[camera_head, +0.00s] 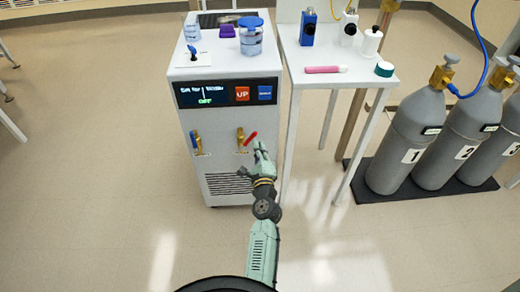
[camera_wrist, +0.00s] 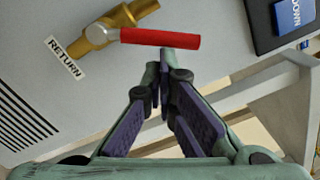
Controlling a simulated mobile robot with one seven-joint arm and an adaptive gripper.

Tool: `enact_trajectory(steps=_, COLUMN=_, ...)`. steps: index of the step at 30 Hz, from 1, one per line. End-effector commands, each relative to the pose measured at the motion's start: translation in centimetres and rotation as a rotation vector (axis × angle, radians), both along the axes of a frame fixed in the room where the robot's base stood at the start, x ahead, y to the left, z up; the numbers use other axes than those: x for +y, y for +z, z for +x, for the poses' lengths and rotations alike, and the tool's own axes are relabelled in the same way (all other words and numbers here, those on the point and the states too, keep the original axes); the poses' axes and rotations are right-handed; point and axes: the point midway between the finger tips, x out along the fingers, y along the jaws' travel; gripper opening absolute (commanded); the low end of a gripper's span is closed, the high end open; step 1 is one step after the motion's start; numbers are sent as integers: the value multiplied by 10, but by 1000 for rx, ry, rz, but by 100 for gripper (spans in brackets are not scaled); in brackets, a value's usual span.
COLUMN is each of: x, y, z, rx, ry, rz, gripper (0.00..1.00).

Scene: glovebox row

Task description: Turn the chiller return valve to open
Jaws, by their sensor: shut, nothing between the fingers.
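The chiller (camera_head: 225,110) is a white cabinet with a dark display panel reading OFF. The return valve (camera_head: 240,138) is a brass fitting on its front with a red lever (camera_head: 251,138) slanting out to the right. In the wrist view the brass body (camera_wrist: 112,26) sits beside a RETURN label (camera_wrist: 66,57), and the red lever (camera_wrist: 165,38) runs rightward from it. My gripper (camera_head: 258,147) is shut and empty beside the lever. In the wrist view its fingertips (camera_wrist: 166,55) lie at the lever's edge, toward the free end; I cannot tell whether they touch it.
A second brass valve with a blue lever (camera_head: 195,140) is left on the chiller front. A white side table (camera_head: 345,80) with bottles stands close on the right. Several grey gas cylinders (camera_head: 400,140) stand farther right. Floor in front is clear.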

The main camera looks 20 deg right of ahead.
Motion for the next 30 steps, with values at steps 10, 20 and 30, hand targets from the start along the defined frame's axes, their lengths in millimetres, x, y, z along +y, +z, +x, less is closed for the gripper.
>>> enact_trajectory(steps=10, x=11, y=17, z=3, rx=82, ry=2, rz=-289, gripper=0)
enact_trajectory(steps=20, x=16, y=23, z=4, rx=132, ry=1, rz=-457, gripper=0)
enact_trajectory(steps=30, x=17, y=25, z=5, rx=147, ry=0, rz=-511, gripper=0)
